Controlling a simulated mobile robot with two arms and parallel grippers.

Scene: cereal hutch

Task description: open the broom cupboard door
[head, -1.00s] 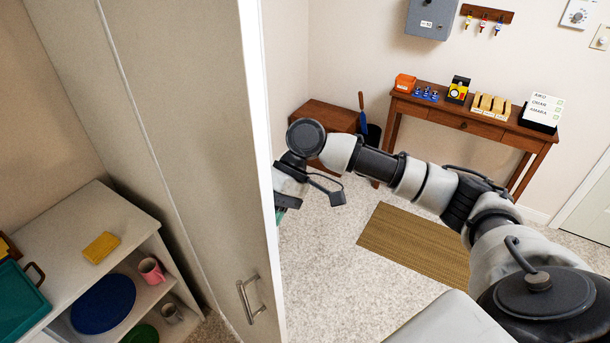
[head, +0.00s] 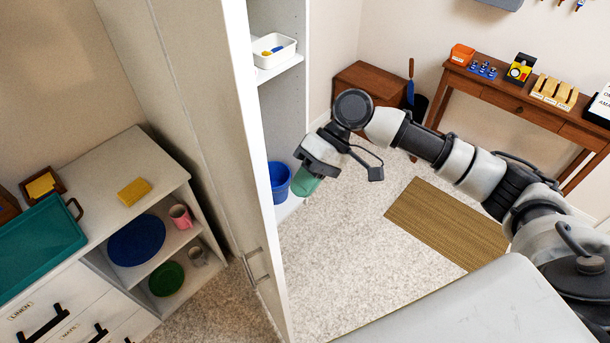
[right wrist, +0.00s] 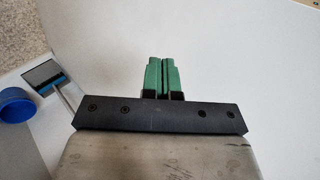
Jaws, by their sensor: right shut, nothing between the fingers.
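The broom cupboard door (head: 205,110) is the tall cream panel left of centre in the head view. It stands open, swung out from the cupboard, with its bar handle (head: 257,266) low on the outer face. Part of the interior shows to the right of its edge. My right gripper (head: 305,183) is on the inner side of the door, low in front of the opening. Its green fingers (right wrist: 162,77) are shut and empty in the right wrist view, over a broad pale surface. I cannot tell whether they touch it. My left gripper is not in view.
Inside the cupboard are a white tray (head: 272,50) on a shelf and a blue bucket (head: 280,180) below. A low shelf unit (head: 165,165) stands to the left. A woven mat (head: 445,222) lies on the floor near a wooden table (head: 520,105).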

